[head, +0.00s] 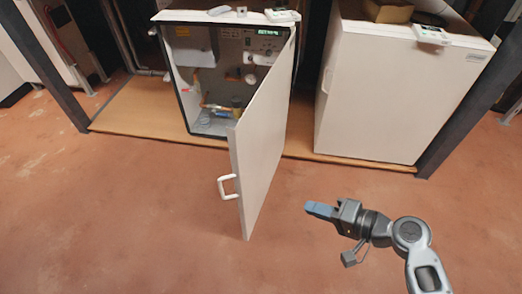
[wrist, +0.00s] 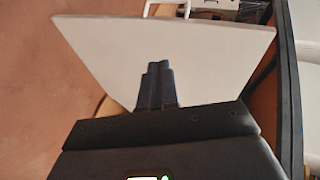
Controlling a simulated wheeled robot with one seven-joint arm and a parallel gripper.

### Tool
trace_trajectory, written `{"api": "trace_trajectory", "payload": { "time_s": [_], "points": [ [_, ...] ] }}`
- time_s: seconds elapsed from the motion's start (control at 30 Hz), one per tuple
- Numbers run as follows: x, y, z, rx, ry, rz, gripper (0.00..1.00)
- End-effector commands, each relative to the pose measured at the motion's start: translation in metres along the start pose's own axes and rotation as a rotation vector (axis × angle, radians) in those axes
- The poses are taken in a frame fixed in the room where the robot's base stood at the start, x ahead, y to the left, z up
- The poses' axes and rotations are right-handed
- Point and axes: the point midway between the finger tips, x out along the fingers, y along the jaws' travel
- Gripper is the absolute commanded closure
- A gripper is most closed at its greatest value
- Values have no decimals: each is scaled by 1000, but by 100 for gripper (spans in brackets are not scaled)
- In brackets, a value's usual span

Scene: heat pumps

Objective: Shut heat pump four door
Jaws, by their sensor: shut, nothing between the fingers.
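A white heat pump (head: 190,45) in the head view has its door (head: 262,130) swung wide open toward me, showing pipes and a display inside. A white handle (head: 228,187) sits on the door's left face near its free edge. My gripper (head: 308,208) is shut and empty, to the right of the door's lower part, with a gap on the floor side in the head view. In the wrist view the door (wrist: 215,60) is a pale panel beyond my shut fingers (wrist: 158,70); whether they touch it I cannot tell. The handle (wrist: 167,8) shows at the top edge.
A second white heat pump (head: 395,95), closed, stands to the right on the same wooden platform (head: 130,118). Dark posts (head: 50,65) frame the platform, one at left and one at right (head: 470,95). The reddish floor (head: 130,220) in front is clear.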

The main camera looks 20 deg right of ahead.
Motion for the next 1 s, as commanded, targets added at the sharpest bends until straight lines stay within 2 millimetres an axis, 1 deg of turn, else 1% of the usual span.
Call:
{"api": "trace_trajectory", "payload": {
  "time_s": [0.03, 0.1, 0.2, 0.3, 0.4, 0.53, 0.67, 1.0],
  "points": [
    [13, -10, -16, 27, -29, -69, 100],
    [22, -30, -32, 60, -77, -159, 100],
    [28, -55, -51, 88, -140, -275, 100],
    [29, -75, -65, 100, -186, -360, 100],
    [28, -87, -72, 104, -212, -409, 100],
    [31, -94, -73, 106, -225, -428, 100],
    [43, -100, -70, 105, -226, -428, 100],
    [102, -127, -57, 104, -226, -426, 100]
  ]
}}
